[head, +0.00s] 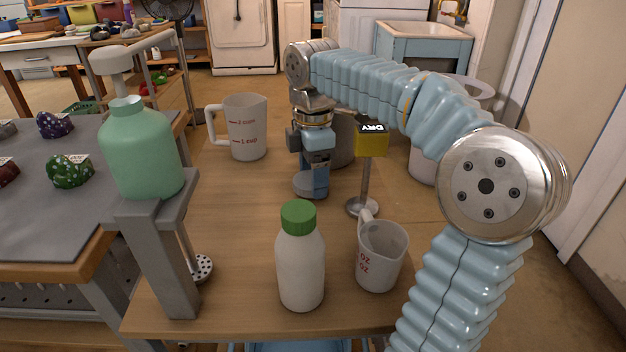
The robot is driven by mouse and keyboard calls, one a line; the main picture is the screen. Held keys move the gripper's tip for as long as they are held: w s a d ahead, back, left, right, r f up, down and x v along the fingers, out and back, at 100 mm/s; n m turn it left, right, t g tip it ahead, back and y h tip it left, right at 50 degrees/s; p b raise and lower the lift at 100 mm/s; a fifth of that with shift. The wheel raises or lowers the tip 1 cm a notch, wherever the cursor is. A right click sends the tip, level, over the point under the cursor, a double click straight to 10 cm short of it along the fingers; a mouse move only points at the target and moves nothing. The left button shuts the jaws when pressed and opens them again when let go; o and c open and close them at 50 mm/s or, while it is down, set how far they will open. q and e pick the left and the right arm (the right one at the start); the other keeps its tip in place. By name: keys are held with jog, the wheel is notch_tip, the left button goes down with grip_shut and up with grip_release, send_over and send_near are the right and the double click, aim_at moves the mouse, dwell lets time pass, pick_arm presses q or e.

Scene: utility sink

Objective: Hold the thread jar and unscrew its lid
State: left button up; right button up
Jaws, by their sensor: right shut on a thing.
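My right gripper (311,184) points down over the middle of the wooden table (220,285). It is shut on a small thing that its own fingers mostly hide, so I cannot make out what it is. A white bottle-shaped jar with a green lid (299,218) stands upright at the front, apart from the gripper. I cannot tell if it is the thread jar. A grey cylinder (343,140) stands behind the right gripper, partly hidden by it and the arm. My left gripper is out of view.
A measuring cup (245,128) stands at the back left and a smaller one (383,255) at the front right. A yellow sign (371,140) on a metal stand is close right of the gripper. A green pump bottle (140,150) stands at left. The table's left middle is clear.

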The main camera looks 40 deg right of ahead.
jog(key=shift+s+f, duration=0.1)
jog(key=shift+f, duration=0.65)
jog(key=shift+f, duration=0.1)
jog(key=o, duration=1.2)
jog(key=shift+c, duration=0.2)
